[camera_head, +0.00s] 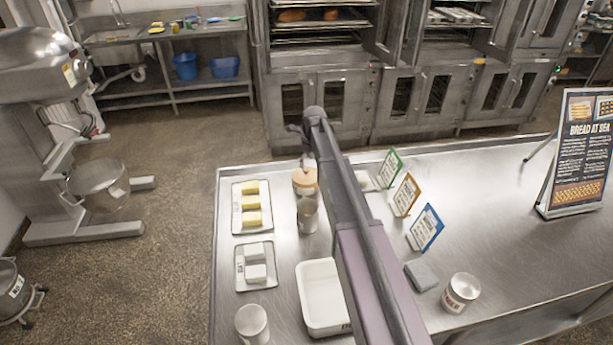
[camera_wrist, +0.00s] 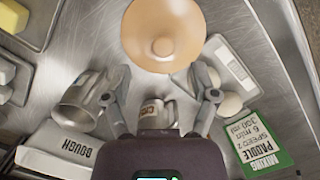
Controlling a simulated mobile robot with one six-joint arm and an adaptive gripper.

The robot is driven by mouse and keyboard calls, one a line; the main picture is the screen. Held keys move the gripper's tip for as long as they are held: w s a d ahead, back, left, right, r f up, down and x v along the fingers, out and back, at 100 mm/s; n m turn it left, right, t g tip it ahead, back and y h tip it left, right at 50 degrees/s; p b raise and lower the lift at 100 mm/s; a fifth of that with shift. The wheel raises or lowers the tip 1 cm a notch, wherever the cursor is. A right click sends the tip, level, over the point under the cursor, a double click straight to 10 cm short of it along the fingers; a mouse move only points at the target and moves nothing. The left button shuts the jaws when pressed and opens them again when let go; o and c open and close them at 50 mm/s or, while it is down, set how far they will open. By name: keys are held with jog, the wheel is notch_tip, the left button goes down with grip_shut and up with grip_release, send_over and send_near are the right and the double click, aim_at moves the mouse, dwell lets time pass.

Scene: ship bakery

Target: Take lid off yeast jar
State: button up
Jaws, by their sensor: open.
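A jar with a round tan lid (camera_head: 305,177) stands near the far edge of the steel table; I take it for the yeast jar, since no yeast label is readable. In the wrist view the lid (camera_wrist: 180,25) is at top centre, with a small round knob (camera_wrist: 163,47) on it. The lid hides the jar body there. My gripper (camera_wrist: 162,80) is open and empty, its fingers apart. In the picture the fingertips are just below the lid's near edge, with the knob roughly in line with the gap. In the head view my arm hides most of the gripper.
A metal jug (camera_wrist: 78,104) is close to the left finger, and a small labelled cup (camera_wrist: 157,113) lies below the gap. Eggs (camera_wrist: 229,103) and a green card (camera_wrist: 262,146) are at right. Butter tray (camera_head: 237,222) and white bin (camera_head: 311,308) are near the jar.

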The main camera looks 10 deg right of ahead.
aim_at(306, 169)
jog(key=shift+w+a+f+b, duration=0.1)
jog(key=shift+w+f+b, duration=0.1)
jog(key=shift+f+b, duration=1.1)
jog(key=shift+w+a+f+b, duration=0.1)
jog(key=shift+w+f+b, duration=0.1)
jog(key=shift+f+b, duration=1.05)
grip_shut()
